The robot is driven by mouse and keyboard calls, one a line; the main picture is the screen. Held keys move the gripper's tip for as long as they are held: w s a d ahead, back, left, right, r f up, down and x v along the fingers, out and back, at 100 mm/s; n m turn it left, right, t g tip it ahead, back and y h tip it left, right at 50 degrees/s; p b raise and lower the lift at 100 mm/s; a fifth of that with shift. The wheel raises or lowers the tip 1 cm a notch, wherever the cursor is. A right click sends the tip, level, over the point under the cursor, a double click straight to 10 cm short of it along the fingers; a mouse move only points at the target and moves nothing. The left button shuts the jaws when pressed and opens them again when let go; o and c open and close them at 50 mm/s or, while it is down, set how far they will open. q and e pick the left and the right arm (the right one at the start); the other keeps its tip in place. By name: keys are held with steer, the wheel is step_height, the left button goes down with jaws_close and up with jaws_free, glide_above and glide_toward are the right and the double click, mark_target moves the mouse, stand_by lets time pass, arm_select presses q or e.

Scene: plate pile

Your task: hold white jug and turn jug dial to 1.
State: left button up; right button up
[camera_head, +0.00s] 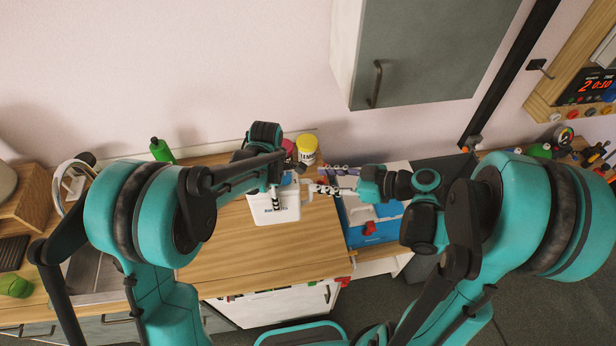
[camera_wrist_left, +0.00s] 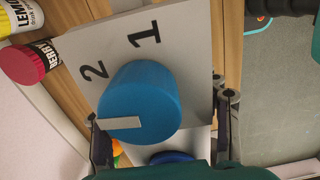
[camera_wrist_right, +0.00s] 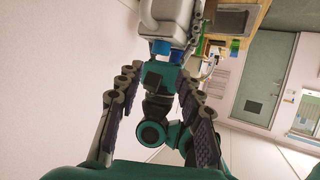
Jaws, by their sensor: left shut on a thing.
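The white jug (camera_head: 262,212) stands on the wooden counter in the head view, lettering on its front. Its blue dial (camera_wrist_left: 140,100) is large in the left wrist view, beside the printed 2 and 1. The dial's white mark points left in that view, at neither number. My left gripper (camera_head: 275,190) is shut on the jug, a finger on either side. My right gripper (camera_head: 315,188) is just right of the jug, pointing left. In the right wrist view its fingers (camera_wrist_right: 157,78) are spread apart, with the jug (camera_wrist_right: 165,15) and my left gripper beyond them.
A yellow-labelled jar (camera_head: 306,150) and a red-lidded jar (camera_wrist_left: 22,64) stand behind the jug. A green bottle (camera_head: 161,150) is at the back left. A blue-and-white tray (camera_head: 382,238) lies right of the jug. The counter in front (camera_head: 260,265) is clear.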

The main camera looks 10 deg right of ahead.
steer(key=shift+s+d+r, duration=0.3)
steer(key=shift+s+d, duration=0.05)
steer(key=shift+d, duration=0.15)
steer(key=shift+o, duration=1.4)
steer(key=shift+w, duration=0.1)
steer(key=n+g+y, duration=0.2)
steer(key=n+g, duration=0.5)
steer(key=g, duration=0.1)
glide_toward(289, 175)
steer(key=x, duration=0.9)
steer(key=shift+a+f, duration=0.1)
steer(key=shift+a, duration=0.15)
